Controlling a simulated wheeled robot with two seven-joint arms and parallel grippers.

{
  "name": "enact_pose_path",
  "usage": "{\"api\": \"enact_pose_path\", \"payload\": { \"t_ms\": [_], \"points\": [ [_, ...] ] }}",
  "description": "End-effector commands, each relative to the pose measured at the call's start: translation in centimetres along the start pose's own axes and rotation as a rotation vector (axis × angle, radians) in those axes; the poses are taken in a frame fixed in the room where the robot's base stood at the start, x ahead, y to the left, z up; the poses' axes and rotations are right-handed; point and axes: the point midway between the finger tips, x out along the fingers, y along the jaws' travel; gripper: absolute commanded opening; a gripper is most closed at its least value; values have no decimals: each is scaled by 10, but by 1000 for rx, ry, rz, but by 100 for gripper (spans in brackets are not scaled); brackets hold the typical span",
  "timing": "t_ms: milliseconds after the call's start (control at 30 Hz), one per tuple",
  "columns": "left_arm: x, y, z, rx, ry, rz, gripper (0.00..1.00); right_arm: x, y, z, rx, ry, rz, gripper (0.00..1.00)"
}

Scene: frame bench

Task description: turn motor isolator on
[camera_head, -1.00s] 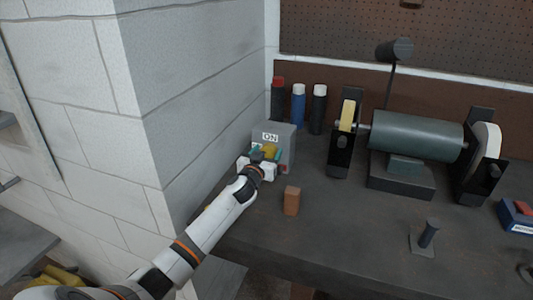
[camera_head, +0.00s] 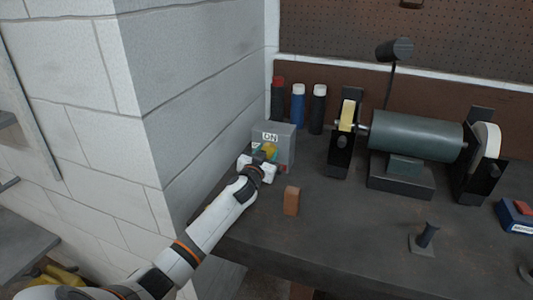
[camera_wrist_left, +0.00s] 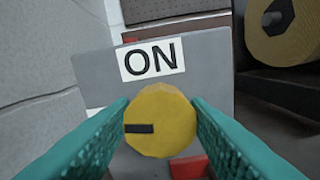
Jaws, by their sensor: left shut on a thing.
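The motor isolator is a grey box (camera_head: 287,141) on the bench against the white wall, with a black-on-white ON label (camera_head: 270,137) at the top of its front. Its round yellow knob (camera_head: 268,149) is partly hidden by my left gripper (camera_head: 264,155). In the left wrist view the knob (camera_wrist_left: 160,120) sits between the two teal fingers, which are shut on its sides. A short black mark (camera_wrist_left: 139,128) on the knob points left in that view, while the ON label (camera_wrist_left: 151,60) is above the knob. My right gripper is not in view.
A brown block (camera_head: 291,201) stands on the bench just right of my left arm. Several spray cans (camera_head: 298,106) stand behind the box. A bench grinder (camera_head: 415,135) is to the right. The white block wall (camera_head: 190,100) is close on the left.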

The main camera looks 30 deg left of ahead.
Motion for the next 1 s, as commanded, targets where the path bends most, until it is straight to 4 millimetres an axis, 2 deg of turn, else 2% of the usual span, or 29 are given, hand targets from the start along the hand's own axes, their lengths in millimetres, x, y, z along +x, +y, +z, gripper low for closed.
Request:
{"api": "enact_pose_path", "payload": {
  "t_ms": [1000],
  "points": [
    [0, -4, -3, 956, 2, -1, 20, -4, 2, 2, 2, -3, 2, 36]
  ]
}}
